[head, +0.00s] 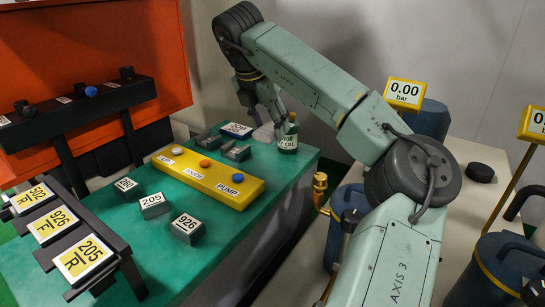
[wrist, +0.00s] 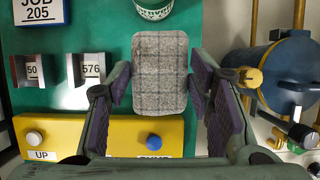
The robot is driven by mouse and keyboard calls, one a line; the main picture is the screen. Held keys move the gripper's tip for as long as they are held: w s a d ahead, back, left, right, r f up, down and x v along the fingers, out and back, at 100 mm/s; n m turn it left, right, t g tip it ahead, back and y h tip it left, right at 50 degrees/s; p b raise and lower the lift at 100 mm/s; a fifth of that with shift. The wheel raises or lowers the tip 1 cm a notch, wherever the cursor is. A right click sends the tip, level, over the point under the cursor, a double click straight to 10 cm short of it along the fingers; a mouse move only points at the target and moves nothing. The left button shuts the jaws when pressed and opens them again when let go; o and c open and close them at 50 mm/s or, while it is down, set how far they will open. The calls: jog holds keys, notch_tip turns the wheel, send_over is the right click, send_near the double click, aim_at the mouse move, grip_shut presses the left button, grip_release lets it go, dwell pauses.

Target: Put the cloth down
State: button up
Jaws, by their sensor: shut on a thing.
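The cloth (wrist: 160,75) is a grey checked pad with rounded corners, between the two purple-padded fingers of my gripper (wrist: 160,86) in the wrist view. My gripper is shut on it. In the head view my gripper (head: 267,112) is over the back part of the green bench top (head: 235,208), just left of the green oil bottle (head: 288,136). A little of the cloth (head: 264,133) shows below the fingers there. I cannot tell whether the cloth touches the bench.
A yellow panel (head: 208,178) with several buttons lies in front of the gripper. Two small number blocks (head: 237,151) and a job sign (head: 237,130) are to its left. The front right of the bench is clear.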

aim_at(261, 133)
notch_tip(261, 133, down, 4)
jog(key=shift+s+f+p, duration=0.15)
jog(key=shift+f+p, duration=0.1)
jog(key=shift+p, duration=0.2)
jog(key=shift+f+p, duration=0.5)
jog(key=shift+f, duration=1.75)
jog(key=shift+f, duration=0.15)
jog(key=o, duration=1)
jog(key=shift+o, duration=0.2)
jog(key=shift+r, duration=0.2)
jog(key=b+v, duration=0.3)
jog(key=v, duration=0.9)
